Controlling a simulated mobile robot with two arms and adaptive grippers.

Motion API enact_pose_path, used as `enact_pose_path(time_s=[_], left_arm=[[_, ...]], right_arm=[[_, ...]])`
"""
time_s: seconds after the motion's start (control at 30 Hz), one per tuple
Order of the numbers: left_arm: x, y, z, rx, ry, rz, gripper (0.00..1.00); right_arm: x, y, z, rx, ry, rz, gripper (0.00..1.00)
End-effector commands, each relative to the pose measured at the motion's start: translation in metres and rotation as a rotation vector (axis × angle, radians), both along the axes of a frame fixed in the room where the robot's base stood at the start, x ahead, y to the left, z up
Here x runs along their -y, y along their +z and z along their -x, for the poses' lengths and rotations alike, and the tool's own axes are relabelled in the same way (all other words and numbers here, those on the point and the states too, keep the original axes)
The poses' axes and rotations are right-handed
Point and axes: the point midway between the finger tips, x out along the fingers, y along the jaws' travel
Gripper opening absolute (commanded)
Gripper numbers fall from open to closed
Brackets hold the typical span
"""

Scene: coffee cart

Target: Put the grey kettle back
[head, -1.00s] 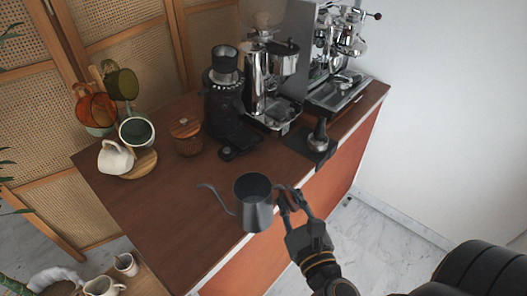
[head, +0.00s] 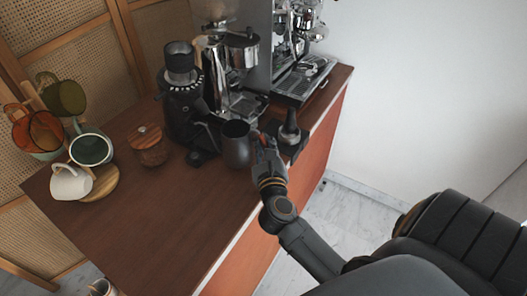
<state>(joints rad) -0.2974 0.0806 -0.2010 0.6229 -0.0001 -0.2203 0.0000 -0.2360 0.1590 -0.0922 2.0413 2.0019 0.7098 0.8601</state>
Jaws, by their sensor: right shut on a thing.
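The grey kettle (head: 238,148) is at the right part of the wooden counter (head: 150,220), in front of the coffee machines. It looks upright, and its spout is hidden or hard to make out against the dark grinder. My right gripper (head: 264,150) is at the kettle's right side, shut on its handle, which the fingers mostly hide. I cannot tell whether the kettle's base touches the counter. My left gripper is not in view.
A black grinder (head: 182,100) stands close behind the kettle. A tamper (head: 290,128) on a dark mat is close to its right. The counter's front left is clear.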

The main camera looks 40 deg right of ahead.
Motion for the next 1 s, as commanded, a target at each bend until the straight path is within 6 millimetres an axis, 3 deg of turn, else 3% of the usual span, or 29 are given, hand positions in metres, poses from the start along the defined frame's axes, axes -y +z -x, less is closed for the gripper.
enact_pose_path(time_s=[0.17,0.4,0.8,0.83,0.9,0.97,1.0], left_arm=[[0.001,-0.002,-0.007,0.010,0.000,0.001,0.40],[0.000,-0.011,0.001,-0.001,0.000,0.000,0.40],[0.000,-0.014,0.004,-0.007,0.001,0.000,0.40],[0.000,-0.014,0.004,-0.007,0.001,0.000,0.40],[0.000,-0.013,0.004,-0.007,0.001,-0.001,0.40],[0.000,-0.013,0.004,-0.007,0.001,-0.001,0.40],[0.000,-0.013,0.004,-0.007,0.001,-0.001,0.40]], right_arm=[[0.003,-0.010,-0.009,0.004,0.000,0.001,0.00],[0.004,-0.041,-0.011,0.002,0.001,0.001,0.00],[0.003,-0.045,-0.010,0.004,0.000,0.000,0.00],[0.003,-0.047,-0.010,0.000,0.000,0.000,0.15],[0.003,-0.046,-0.010,0.001,0.000,0.000,0.29],[0.003,-0.046,-0.010,0.000,0.000,0.000,0.40],[0.003,-0.046,-0.010,0.000,0.000,0.000,0.40]])
